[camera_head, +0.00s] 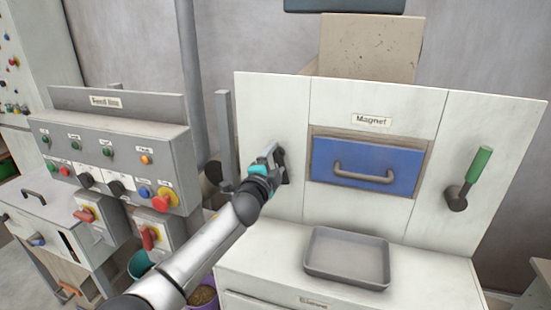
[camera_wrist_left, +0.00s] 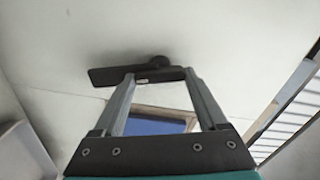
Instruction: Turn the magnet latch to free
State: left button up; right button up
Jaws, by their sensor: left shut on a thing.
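The magnet latch is a dark grey lever (camera_wrist_left: 106,75) on the white panel in the left wrist view, with a round pivot at its upper edge. In the head view only a dark part of it (camera_head: 285,166) shows beside my gripper. My left gripper (camera_head: 274,157) is at the panel, left of the blue magnet drawer (camera_head: 345,160). Its two fingers (camera_wrist_left: 158,78) are shut on the latch, and the lever's left end sticks out past them. The blue drawer, with its grey handle, sits in its opening under the "Magnet" label. My right gripper is not in view.
A grey tray (camera_head: 346,285) rests on the ledge below the drawer. A green-handled lever (camera_head: 480,166) is on the right panel. A control box (camera_head: 120,135) with buttons and switches stands at the left. A grey post (camera_head: 225,135) rises close left of my gripper.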

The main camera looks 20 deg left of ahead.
pick_arm(q)
jog(key=shift+m, duration=1.4)
jog(key=shift+f+m, duration=0.1)
jog(key=shift+m, duration=0.2)
jog(key=o, duration=1.3)
jog(key=shift+s+p, duration=0.35)
jog(key=shift+s, duration=0.2)
jog(key=s, duration=1.4)
jog(key=shift+a, duration=0.3)
jog(key=shift+s, duration=0.1)
